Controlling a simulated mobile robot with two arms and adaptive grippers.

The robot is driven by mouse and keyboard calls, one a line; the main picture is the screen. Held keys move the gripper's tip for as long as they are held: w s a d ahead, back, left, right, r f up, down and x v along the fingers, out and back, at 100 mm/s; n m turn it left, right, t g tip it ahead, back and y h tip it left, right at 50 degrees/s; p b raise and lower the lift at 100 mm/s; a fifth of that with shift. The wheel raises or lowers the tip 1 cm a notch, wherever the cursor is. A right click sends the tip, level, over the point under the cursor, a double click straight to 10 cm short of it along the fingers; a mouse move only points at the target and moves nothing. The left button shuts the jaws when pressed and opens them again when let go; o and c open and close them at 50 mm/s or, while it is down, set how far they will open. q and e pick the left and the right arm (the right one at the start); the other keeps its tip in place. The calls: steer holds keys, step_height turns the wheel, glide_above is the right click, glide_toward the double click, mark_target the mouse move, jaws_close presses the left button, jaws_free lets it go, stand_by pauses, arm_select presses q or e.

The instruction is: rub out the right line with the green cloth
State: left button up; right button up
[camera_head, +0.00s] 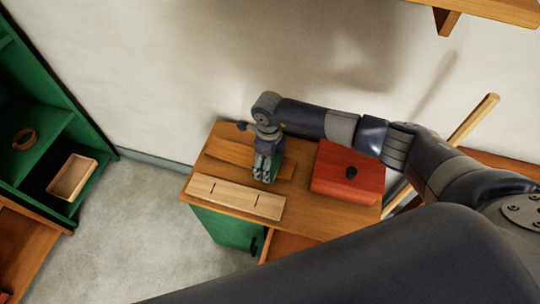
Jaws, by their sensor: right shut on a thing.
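A pale wooden board (235,199) lies along the front edge of a wooden cabinet top. It bears two short dark lines, a left line (213,188) and the right line (256,200). My right gripper (263,174) points down just behind the board, above and behind the right line. It is shut on the green cloth (277,167), which shows as a green patch beside the fingers and is mostly hidden by them. I cannot tell whether the cloth touches the surface. My left gripper is not in view.
A green shelf at the left holds a wooden ring (25,139) and a small tray (71,178). A wooden pole (474,118) leans at the right.

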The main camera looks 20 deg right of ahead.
steer(key=shift+s+f, duration=0.1)
steer(key=shift+s, duration=0.05)
steer(key=shift+r+p, duration=0.4)
steer(key=shift+r, duration=0.1)
step_height(320, 180, up, 5)
steer(key=p, duration=0.3)
steer(key=shift+r+p, duration=0.1)
steer(key=shift+p, duration=0.2)
